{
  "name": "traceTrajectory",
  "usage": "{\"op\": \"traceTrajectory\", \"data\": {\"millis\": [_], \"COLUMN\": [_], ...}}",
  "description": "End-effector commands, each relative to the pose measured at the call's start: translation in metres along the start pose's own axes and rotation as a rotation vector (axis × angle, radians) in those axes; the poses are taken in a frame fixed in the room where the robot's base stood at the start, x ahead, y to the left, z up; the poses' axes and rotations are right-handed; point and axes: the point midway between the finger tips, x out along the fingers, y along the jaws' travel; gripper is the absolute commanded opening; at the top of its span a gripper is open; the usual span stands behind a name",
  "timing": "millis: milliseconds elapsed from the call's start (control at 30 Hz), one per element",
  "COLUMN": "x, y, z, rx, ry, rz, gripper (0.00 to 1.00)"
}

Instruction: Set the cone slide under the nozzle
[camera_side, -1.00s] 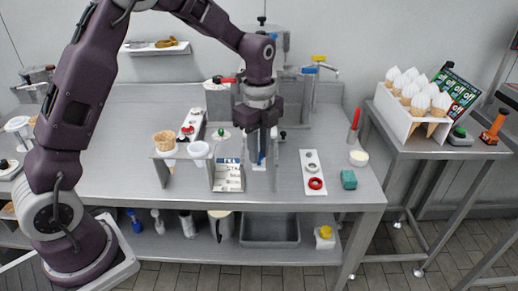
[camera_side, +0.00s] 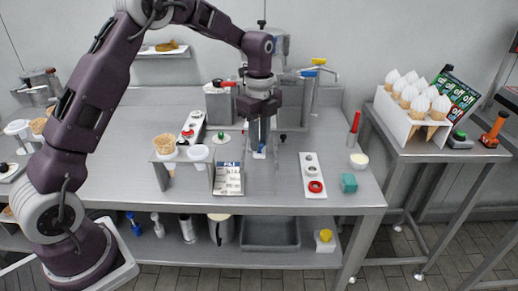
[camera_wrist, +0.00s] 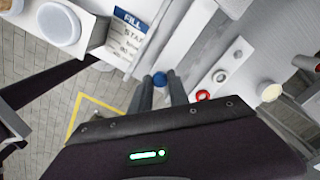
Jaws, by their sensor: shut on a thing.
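My gripper (camera_side: 259,153) points down in front of the steel dispensing machine (camera_side: 281,50). It is shut on a small blue knob, which shows between the fingertips in the wrist view (camera_wrist: 160,77). The knob appears to belong to the cone slide, whose body is hard to tell apart from the grey steel around it. My gripper and arm hide the nozzle area. A waffle cone (camera_side: 163,146) and a white cup (camera_side: 198,153) sit in a steel stand left of my gripper. The FILL sign (camera_side: 228,177) stands between them and my gripper.
A red-buttoned control box (camera_side: 190,128) stands behind the cup. A side table holds a rack (camera_side: 400,118) of filled cones.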

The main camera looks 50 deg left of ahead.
Motion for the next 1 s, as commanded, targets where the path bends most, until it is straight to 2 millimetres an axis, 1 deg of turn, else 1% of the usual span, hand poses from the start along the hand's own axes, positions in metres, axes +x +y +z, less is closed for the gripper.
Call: {"op": "traceTrajectory", "data": {"millis": [33,100,200,433,467,500,567,867,967,1000], "x": [-0.001,-0.001,-0.001,-0.001,-0.001,-0.001,-0.001,-0.002,-0.016,-0.025], "y": [-0.007,-0.012,-0.014,-0.014,-0.014,-0.013,-0.013,-0.013,-0.014,-0.014], "z": [0.005,0.010,0.013,0.012,0.012,0.012,0.012,0.012,0.013,0.013], "rx": [-0.002,0.001,0.002,0.002,0.002,0.002,0.002,0.001,0.001,0.001], "ry": [0.001,0.001,0.001,0.001,0.001,0.001,0.001,0.001,0.000,0.000], "rz": [-0.006,-0.007,-0.006,-0.005,-0.005,-0.005,-0.004,-0.003,-0.006,-0.008], "gripper": [0.00,0.00,0.00,0.00,0.25,0.33,0.43,0.43,0.43,0.43]}}
